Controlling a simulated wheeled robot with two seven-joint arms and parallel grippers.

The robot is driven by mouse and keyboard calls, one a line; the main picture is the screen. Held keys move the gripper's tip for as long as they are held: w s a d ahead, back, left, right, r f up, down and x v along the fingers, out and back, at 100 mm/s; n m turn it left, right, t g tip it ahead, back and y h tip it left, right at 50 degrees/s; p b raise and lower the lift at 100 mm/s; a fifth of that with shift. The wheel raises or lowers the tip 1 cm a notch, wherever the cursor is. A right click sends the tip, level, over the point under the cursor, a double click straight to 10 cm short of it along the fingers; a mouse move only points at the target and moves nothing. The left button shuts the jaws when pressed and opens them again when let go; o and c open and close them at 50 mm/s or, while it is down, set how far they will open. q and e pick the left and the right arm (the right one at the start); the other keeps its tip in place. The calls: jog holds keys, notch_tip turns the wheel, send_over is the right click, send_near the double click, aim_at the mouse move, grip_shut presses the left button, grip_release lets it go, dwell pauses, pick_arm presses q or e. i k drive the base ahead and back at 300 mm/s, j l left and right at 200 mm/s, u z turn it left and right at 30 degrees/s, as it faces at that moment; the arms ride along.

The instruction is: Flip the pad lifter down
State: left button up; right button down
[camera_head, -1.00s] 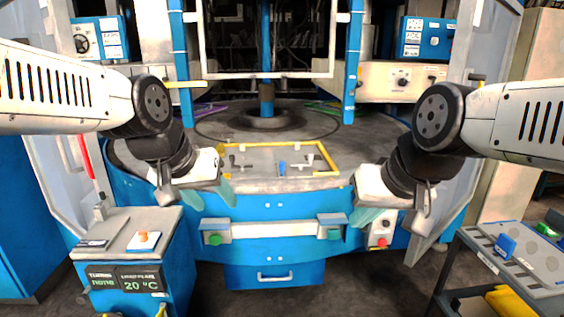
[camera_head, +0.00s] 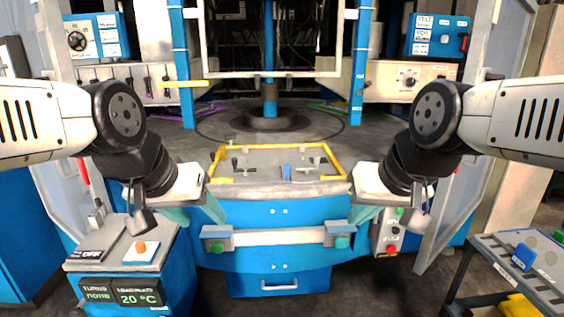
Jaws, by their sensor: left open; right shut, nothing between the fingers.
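A grey plate (camera_head: 262,172) with a yellow frame (camera_head: 334,163) lies at the front of the blue machine. On it are a small blue upright piece (camera_head: 286,172) and small dark grey handle-like parts (camera_head: 236,165). I cannot tell which part is the pad lifter. My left gripper (camera_head: 200,212) hangs left of the plate, in front of the machine's edge, with teal fingers apart and empty. My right gripper (camera_head: 363,217) hangs to the right of the plate, its teal fingers shut and empty. Neither gripper touches the plate.
A control box (camera_head: 124,265) with an orange button stands at front left. A cart (camera_head: 525,270) stands at front right. Open grey doors flank the machine.

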aim_at(286, 167)
jog(key=i+j, duration=0.15)
jog(key=i, duration=0.25)
jog(key=i+j+u, duration=0.1)
jog(key=i, duration=0.3)
